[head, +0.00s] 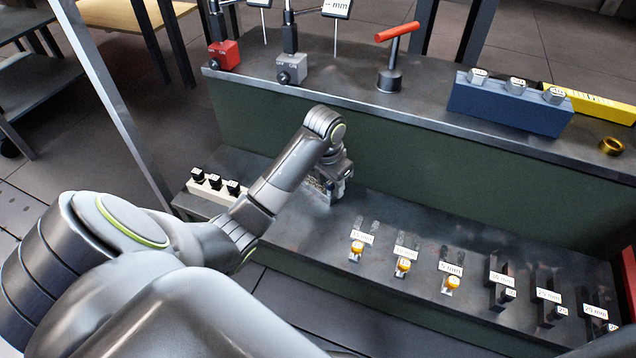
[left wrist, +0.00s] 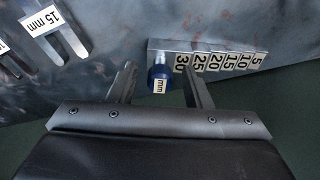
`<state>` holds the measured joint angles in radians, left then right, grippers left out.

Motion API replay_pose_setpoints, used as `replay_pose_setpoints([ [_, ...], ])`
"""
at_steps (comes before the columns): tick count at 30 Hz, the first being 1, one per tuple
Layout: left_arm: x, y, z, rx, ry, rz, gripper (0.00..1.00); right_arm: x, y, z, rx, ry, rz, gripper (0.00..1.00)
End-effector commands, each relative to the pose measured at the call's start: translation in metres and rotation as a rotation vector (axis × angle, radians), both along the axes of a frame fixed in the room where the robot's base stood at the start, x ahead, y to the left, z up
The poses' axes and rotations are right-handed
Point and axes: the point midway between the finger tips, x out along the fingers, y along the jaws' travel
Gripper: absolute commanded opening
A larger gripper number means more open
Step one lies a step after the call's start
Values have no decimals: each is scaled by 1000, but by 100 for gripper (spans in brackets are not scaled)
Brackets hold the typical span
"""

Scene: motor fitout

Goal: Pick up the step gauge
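The step gauge (left wrist: 205,48) shows in the left wrist view as a grey metal bar with stepped number labels from 30 down to 5. A blue knob (left wrist: 161,74) marked mm sits at its 30 end. My left gripper (left wrist: 163,82) is open, its two fingers on either side of the blue knob with gaps visible. In the head view my left gripper (head: 333,192) is low over the lower shelf by the green wall, and it mostly hides the gauge. My right gripper cannot be made out.
Several labelled pieces with orange or dark knobs (head: 403,266) stand along the lower shelf (head: 395,215) to the right. A white block with black knobs (head: 212,189) is at left. The upper shelf holds indicator stands (head: 292,68), a red-handled tool (head: 390,78) and a blue block (head: 510,107).

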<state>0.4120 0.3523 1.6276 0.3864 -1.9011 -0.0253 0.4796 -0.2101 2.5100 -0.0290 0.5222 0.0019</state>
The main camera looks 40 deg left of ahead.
Motion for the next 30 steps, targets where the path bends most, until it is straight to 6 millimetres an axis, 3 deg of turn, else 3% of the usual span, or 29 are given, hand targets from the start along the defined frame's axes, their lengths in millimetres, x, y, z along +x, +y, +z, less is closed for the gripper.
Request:
replay_pose_setpoints([
  [1, 0, 0, 0, 0, 0, 0, 38, 0, 0, 0, 0, 0, 0, 36],
  [10, 0, 0, 0, 0, 0, 0, 0, 0, 0, 0, 0, 0, 0, 36],
  [30, 0, 0, 0, 0, 1, 0, 0, 0, 0, 0, 0, 0, 0, 36],
])
